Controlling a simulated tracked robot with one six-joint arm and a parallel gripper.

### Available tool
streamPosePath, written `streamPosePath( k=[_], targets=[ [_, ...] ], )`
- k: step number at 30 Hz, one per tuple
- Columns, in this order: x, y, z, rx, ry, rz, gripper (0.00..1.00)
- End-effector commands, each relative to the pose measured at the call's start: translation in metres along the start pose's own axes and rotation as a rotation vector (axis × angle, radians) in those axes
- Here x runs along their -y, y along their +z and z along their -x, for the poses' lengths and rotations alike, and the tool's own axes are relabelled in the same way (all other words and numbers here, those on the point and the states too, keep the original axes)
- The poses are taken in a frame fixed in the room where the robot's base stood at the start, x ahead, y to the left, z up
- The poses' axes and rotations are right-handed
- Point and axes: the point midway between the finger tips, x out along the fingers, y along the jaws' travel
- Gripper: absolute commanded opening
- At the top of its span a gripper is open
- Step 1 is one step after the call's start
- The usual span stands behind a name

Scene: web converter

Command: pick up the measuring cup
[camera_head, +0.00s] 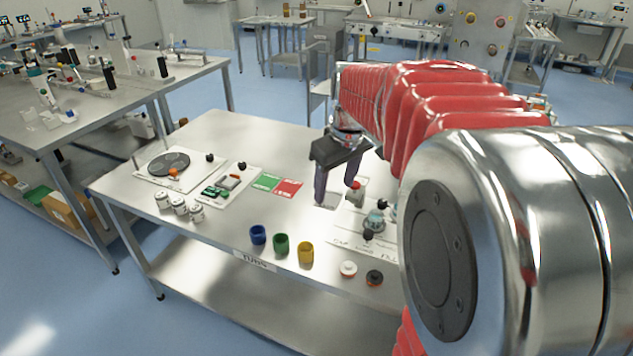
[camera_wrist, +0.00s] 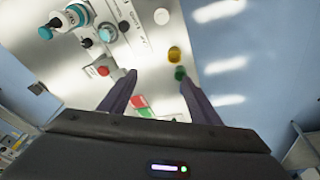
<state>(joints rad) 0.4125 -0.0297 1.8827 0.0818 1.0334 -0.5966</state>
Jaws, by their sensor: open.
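My gripper (camera_head: 337,192) is open and points down above the steel table (camera_head: 222,145), with nothing seen between its fingers. In the wrist view my gripper (camera_wrist: 158,80) has its two dark fingers spread over bare steel. I cannot tell for sure which item is the measuring cup. A small container with red on it (camera_head: 357,190) stands just right of the fingers in the head view; a pale item with a red part (camera_wrist: 97,69) is left of them in the wrist view. A blue tub (camera_head: 258,235), a green tub (camera_head: 281,244) and a yellow tub (camera_head: 305,253) stand along the front edge.
Green and red cards (camera_head: 277,184) lie left of my gripper. Several white jars (camera_head: 179,205) and a dark round plate (camera_head: 169,163) are further left. A white-topped item (camera_head: 348,269) and a dark-topped one (camera_head: 374,278) stand front right. Grey-teal knobbed items (camera_head: 374,221) crowd the right.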

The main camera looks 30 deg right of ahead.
Motion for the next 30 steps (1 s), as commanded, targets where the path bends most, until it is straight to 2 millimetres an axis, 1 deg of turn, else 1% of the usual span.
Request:
streamPosePath(
  k=[1, 8, 14, 20, 24, 27, 30],
  targets=[
    [-0.012, -0.002, -0.006, 0.010, -0.004, 0.002, 0.57],
    [-0.059, -0.011, -0.029, 0.040, -0.021, 0.027, 0.57],
    [-0.101, -0.012, -0.053, 0.063, -0.041, 0.048, 0.57],
    [-0.144, -0.007, -0.079, 0.081, -0.062, 0.068, 0.57],
    [-0.173, -0.001, -0.098, 0.092, -0.079, 0.083, 0.57],
    [-0.190, 0.004, -0.109, 0.097, -0.088, 0.092, 0.57],
    [-0.201, 0.008, -0.117, 0.099, -0.095, 0.098, 0.57]
  ],
)
